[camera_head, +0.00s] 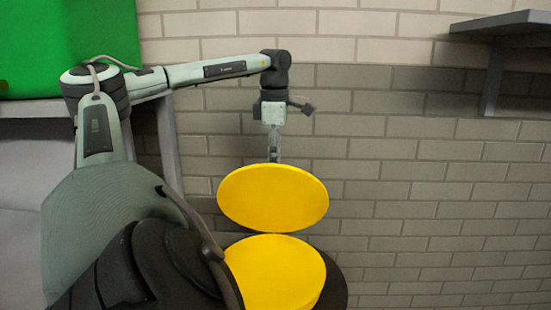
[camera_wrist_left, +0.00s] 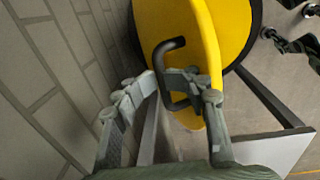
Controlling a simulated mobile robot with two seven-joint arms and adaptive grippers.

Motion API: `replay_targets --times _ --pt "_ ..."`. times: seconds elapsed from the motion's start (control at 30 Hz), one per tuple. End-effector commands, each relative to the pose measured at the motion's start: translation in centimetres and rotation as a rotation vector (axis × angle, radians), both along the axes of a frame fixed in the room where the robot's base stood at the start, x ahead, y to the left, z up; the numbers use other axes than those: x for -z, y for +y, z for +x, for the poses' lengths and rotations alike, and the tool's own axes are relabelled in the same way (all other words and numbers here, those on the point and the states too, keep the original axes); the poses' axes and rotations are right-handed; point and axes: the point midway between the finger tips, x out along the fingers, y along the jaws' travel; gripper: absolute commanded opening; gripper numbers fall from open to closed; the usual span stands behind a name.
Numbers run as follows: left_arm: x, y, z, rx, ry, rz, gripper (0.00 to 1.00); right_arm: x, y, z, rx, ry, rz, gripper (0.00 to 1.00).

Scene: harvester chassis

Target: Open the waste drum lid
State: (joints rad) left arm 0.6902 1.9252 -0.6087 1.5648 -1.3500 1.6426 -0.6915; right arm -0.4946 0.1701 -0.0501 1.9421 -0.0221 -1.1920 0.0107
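The yellow round waste drum lid (camera_head: 273,197) stands tilted up in the head view, one flat face towards me. Its lower edge meets the far edge of the yellow drum (camera_head: 275,270) below. My left gripper (camera_head: 274,155) reaches down from above, behind the lid, and its fingertips are hidden there. In the left wrist view the lid (camera_wrist_left: 200,40) carries a black C-shaped handle (camera_wrist_left: 178,44). The left fingers (camera_wrist_left: 160,79) lie on both sides of the handle's bar and look closed on it. My right gripper is not seen.
A brick wall (camera_head: 420,190) stands close behind the lid and my left arm. A grey shelf (camera_head: 510,22) juts out at the upper right. A green box (camera_head: 70,45) is at the upper left. The wall area right of the drum looks clear.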

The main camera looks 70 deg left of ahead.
Motion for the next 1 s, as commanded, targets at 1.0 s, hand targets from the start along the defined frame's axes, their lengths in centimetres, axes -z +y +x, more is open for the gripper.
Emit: replay_targets --times 1.0 --pt "-3.0 3.4 1.9 0.002 -0.001 0.003 0.31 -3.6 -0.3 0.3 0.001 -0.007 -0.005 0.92"
